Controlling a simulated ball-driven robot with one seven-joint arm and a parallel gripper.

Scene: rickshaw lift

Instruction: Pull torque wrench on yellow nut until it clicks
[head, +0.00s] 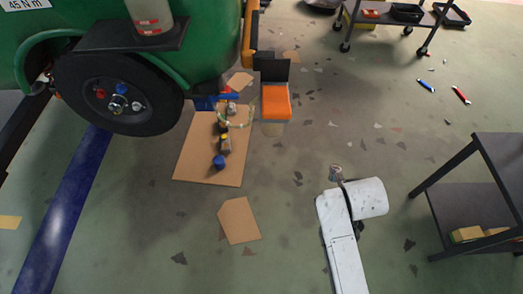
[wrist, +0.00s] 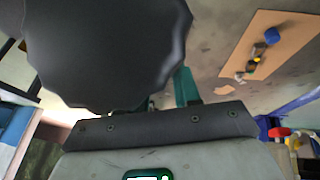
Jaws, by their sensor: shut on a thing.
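My gripper (head: 336,174) is at the end of my white arm, right of centre and well apart from the wheel in the head view. In the wrist view a large dark thing with a scalloped edge (wrist: 110,45) fills the upper left. My gripper is shut on it, but I cannot tell whether it is part of the torque wrench. The black wheel (head: 75,100) under the green body carries blue, red and pale nuts around its hub (head: 117,103). I see no clear yellow nut on the wheel. No wrench shows on it.
A cardboard sheet (head: 190,165) holds several small parts, including a blue one (head: 218,162). An orange-and-black thing (head: 276,102) stands beside it. A dark shelf (head: 450,205) is at the right, a black cart (head: 385,15) at the back.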

